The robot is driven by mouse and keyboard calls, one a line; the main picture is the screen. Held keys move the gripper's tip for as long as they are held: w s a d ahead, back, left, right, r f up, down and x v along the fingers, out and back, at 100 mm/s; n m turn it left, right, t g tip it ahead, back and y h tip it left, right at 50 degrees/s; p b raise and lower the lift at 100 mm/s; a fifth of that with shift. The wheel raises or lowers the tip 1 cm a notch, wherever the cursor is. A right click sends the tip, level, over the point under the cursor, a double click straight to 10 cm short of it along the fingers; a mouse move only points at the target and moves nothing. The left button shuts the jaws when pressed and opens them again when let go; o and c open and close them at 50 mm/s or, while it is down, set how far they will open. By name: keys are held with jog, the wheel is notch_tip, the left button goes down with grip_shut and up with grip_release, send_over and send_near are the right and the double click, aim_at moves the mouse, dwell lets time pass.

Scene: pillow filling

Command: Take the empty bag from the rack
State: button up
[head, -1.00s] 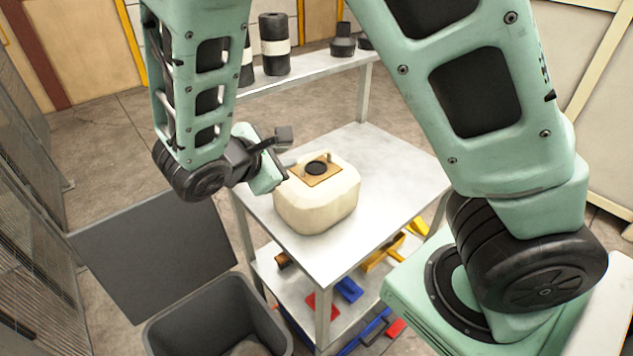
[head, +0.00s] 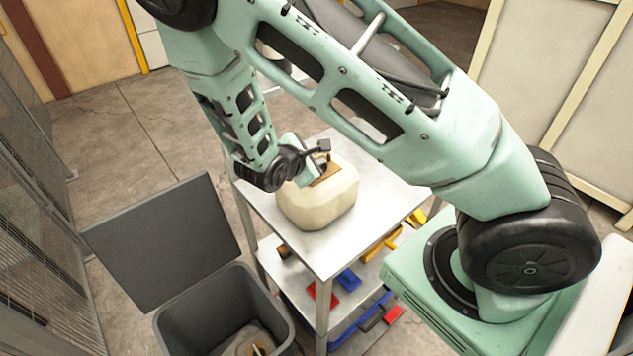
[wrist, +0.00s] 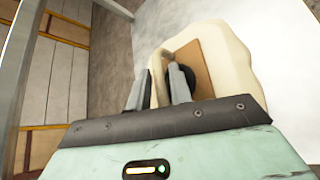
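A plump cream bag (head: 318,208) with a brown top panel (head: 327,176) sits upright on the metal table. The wrist view also shows the bag (wrist: 232,62), its brown panel with a dark round opening, and a pale loop handle (wrist: 157,77). My gripper (head: 324,164) is at the bag's top, partly hidden by my own wrist in the head view. In the wrist view its two fingers (wrist: 157,88) stand apart, with the handle showing in the gap between them. I cannot tell whether they touch it. No bag rack is clearly visible.
The metal table (head: 375,192) has bare room right of the bag. Its lower shelf holds blue (head: 349,280), red and yellow items. An open grey bin (head: 190,325) stands front left, with a cream and brown item (head: 250,341) inside. Mesh fencing (head: 40,200) is at left.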

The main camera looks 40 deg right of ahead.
jog(key=shift+w+d+f, duration=0.15)
jog(key=shift+d+f, duration=0.15)
jog(key=shift+d, duration=0.1)
grip_shut()
